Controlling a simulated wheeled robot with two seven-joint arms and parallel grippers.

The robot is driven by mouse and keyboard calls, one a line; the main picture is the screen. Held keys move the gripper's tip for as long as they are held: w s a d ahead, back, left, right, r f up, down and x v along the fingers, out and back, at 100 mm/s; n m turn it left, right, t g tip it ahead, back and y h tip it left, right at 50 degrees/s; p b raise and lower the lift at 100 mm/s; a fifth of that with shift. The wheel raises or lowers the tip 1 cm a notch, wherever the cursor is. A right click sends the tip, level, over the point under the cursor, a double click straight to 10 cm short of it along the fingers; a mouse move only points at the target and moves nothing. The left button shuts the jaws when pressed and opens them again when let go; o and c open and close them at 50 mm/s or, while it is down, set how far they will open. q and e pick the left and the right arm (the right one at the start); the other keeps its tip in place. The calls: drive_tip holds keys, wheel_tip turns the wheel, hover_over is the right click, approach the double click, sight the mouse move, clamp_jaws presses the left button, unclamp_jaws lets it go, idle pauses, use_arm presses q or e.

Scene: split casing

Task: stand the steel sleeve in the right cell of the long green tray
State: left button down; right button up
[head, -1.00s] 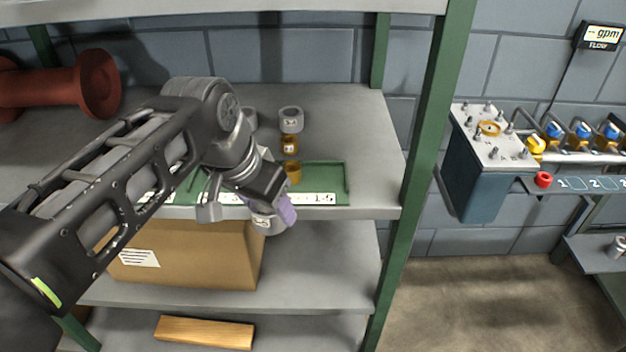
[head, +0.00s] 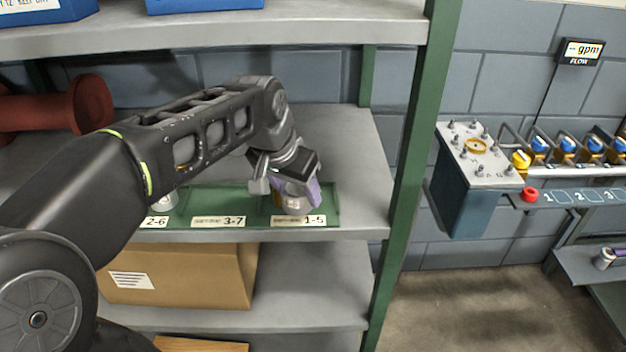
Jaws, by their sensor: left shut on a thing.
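The long green tray (head: 331,219) lies along the front of the shelf, with labels 2-6, 3-7 and 1-5 on its front edge. My left gripper (head: 287,190), with a purple finger pad, is shut on a grey steel sleeve (head: 293,206). The sleeve is roughly upright at the right cell, behind the 1-5 label. I cannot tell whether its foot touches the tray floor. A brass-coloured piece (head: 277,199) shows partly beside the sleeve. Another grey sleeve (head: 168,201) shows in the left cell, partly hidden by my arm. My right gripper is out of view.
A green shelf post (head: 408,170) stands right of the tray. The upper shelf edge (head: 300,34) runs above my arm. A red flanged spool (head: 90,104) lies at the back left. A cardboard box (head: 180,275) is on the shelf below. My arm hides much of the shelf behind the tray.

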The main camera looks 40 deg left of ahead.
use_arm(q)
drive_tip(key=w, duration=0.4)
drive_tip(key=w+p, duration=0.1)
drive_tip(key=w, duration=0.1)
drive_tip(key=shift+w+a, duration=0.25)
drive_tip(key=shift+a, duration=0.15)
wheel_tip(320, 180, down, 3)
drive_tip(key=shift+f, duration=0.15)
drive_tip(key=shift+f, duration=0.15)
drive_tip(key=shift+f, duration=0.15)
drive_tip(key=shift+c, duration=2.4)
unclamp_jaws()
drive_tip(key=shift+s, duration=0.1)
